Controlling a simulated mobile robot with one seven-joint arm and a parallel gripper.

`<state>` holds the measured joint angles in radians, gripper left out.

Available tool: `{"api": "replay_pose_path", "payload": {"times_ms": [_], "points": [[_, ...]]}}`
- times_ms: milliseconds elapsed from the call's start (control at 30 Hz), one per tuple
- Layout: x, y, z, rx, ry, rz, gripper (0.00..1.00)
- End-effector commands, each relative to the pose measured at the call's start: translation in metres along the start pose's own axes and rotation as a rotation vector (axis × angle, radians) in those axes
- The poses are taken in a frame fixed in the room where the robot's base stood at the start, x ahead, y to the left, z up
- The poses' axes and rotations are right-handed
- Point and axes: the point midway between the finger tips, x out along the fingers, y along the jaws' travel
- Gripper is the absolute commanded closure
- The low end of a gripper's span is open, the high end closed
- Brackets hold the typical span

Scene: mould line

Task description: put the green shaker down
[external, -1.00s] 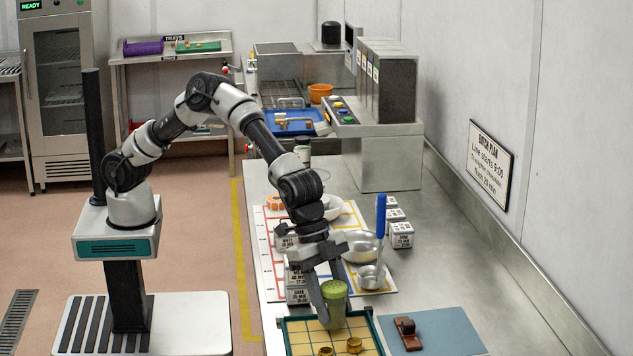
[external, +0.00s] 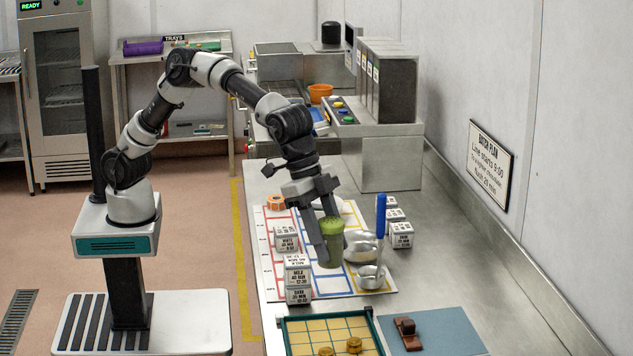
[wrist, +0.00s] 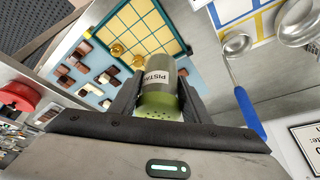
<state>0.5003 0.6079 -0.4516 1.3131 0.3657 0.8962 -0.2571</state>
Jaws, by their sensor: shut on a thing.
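The green shaker (external: 333,247) is held between the fingers of my gripper (external: 328,255), raised above the white mat (external: 350,287) with coloured outlines. In the external view the shaker looks close to upright. It partly covers the mat and the metal bowls behind it.
A teal-framed tray (external: 283,326) with a yellow grid and gold pieces is at the front, beside a blue mat (external: 445,330) with a brown piece. Labelled blocks (external: 298,272) stand left on the white mat.

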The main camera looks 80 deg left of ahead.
Motion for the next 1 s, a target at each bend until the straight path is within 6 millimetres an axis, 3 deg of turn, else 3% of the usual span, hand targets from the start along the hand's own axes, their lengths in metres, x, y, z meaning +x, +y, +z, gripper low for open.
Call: {"api": "replay_pose_path", "payload": {"times_ms": [267, 600, 900, 1000], "points": [[-0.017, -0.043, 0.047, -0.377, 0.001, -0.163, 0.82], [-0.057, -0.124, 0.135, -1.095, 0.001, -0.460, 0.82], [-0.079, -0.155, 0.178, -1.412, -0.001, -0.588, 0.82], [-0.065, -0.155, 0.185, -1.419, -0.005, -0.594, 0.82]]}}
